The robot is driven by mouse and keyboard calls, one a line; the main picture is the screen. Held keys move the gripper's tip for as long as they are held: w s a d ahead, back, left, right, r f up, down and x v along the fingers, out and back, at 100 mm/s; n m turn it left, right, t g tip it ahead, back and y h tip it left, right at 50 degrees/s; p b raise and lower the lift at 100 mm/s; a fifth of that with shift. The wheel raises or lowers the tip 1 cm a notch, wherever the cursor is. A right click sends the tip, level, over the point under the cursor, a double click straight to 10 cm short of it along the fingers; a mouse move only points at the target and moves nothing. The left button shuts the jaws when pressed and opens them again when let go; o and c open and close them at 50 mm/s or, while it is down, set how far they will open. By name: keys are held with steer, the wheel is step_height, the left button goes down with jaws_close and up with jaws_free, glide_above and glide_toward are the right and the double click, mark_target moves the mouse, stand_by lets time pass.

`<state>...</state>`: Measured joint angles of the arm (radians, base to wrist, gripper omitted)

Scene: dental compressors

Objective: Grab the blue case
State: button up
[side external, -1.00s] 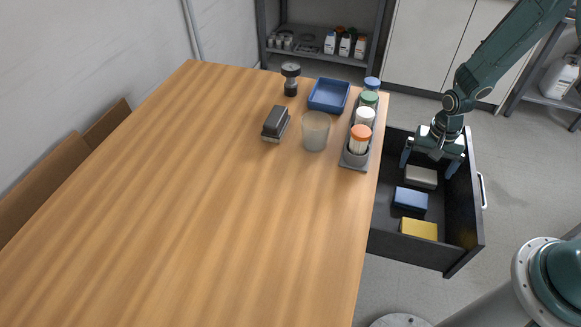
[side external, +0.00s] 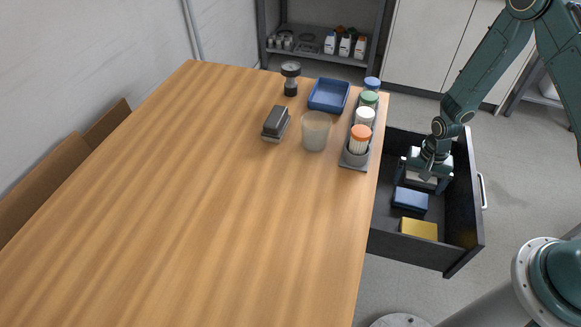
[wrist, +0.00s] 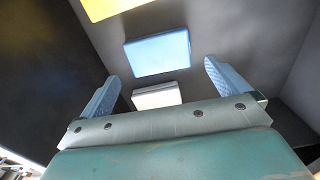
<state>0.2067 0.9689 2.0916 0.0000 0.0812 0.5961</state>
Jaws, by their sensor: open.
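The blue case (side external: 410,199) lies in the open black drawer (side external: 455,262), between a grey-white case (side external: 421,176) at the back and a yellow case (side external: 418,229) at the front. My gripper (side external: 421,184) is low in the drawer, over the grey-white case and just behind the blue case. Its fingers are wide apart with nothing held. In the wrist view the blue case (wrist: 158,54) lies beyond the fingertips, and the grey-white case (wrist: 157,96) shows between my gripper's fingers (wrist: 160,82). The yellow case (wrist: 112,8) is at the top edge.
The drawer walls stand close around the cases. The wooden table (side external: 220,200) is left of the drawer. A rack of capped containers (side external: 357,156) stands along its right edge, near a cup (side external: 315,131), a blue tray (side external: 328,95) and a dark-topped block (side external: 275,123).

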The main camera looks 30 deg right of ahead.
mark_target(412, 197)
steer(key=shift+f, duration=0.9)
steer(key=shift+s+f, duration=0.15)
steer(key=shift+f, duration=2.45)
steer(key=c, duration=0.7)
